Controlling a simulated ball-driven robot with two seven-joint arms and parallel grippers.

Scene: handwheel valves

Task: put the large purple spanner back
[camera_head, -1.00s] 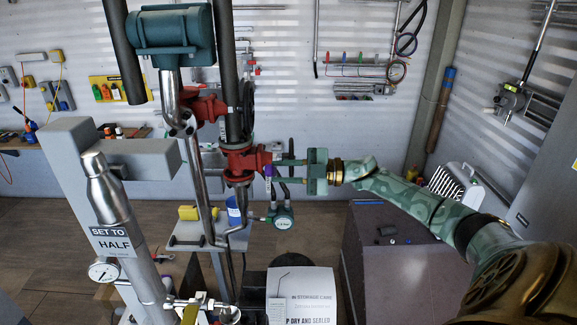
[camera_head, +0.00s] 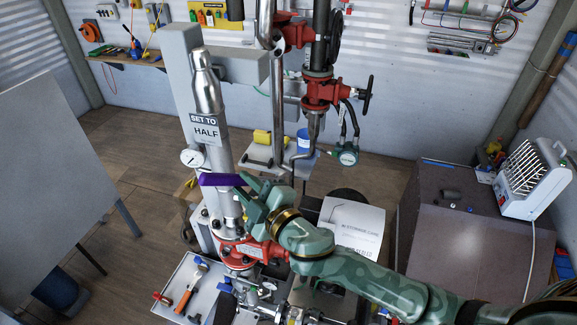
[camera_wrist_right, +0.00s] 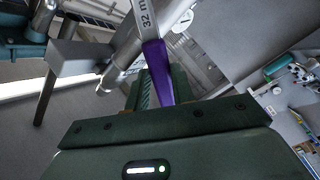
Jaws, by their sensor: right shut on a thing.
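My right gripper (camera_head: 252,190) is shut on the large purple spanner (camera_head: 222,179), held up in front of the grey post with the "SET TO HALF" sign. In the head view only its purple handle shows clearly, pointing left from the jaws. In the right wrist view the purple handle (camera_wrist_right: 157,75) sits between the fingers, and a metal part marked "32 m" (camera_wrist_right: 150,18) continues beyond it. A pale tray (camera_head: 176,272) with an orange-handled tool (camera_head: 187,291) lies below and left of the gripper. My left gripper is not in view.
A red flanged valve (camera_head: 238,252) is just below the gripper. The grey post (camera_head: 183,85) and a pressure gauge (camera_head: 192,158) stand close behind. A white panel (camera_head: 45,150) is at the left, with open floor (camera_head: 135,195) between. A printed card (camera_head: 350,228) lies at the right.

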